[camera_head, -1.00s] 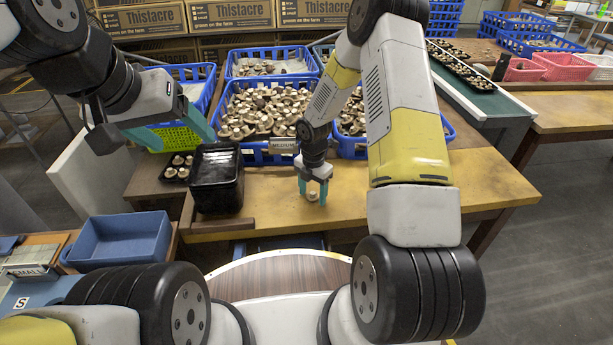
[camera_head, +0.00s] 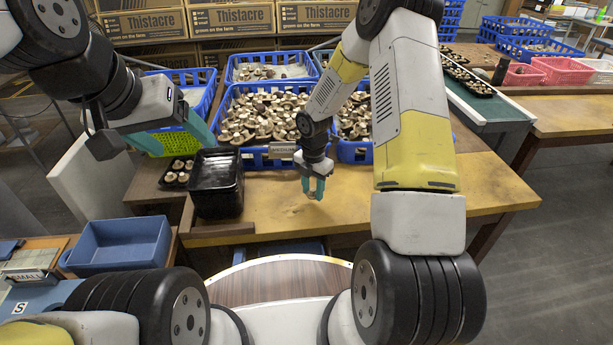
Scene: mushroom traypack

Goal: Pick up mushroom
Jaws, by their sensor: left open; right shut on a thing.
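My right gripper (camera_head: 313,190) is shut on a small pale mushroom (camera_head: 312,196) just above the wooden table (camera_head: 400,205). The mushroom is mostly hidden between the fingers. My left gripper (camera_head: 185,138) is open and empty, above and left of the stacked black trays (camera_head: 217,205). Blue crates filled with many mushrooms, such as the middle crate (camera_head: 258,160), stand behind my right gripper.
A small black tray with several mushrooms (camera_head: 178,172) sits left of the stacked trays. An empty blue bin (camera_head: 120,243) stands at the lower left. The front of the table right of my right gripper is clear.

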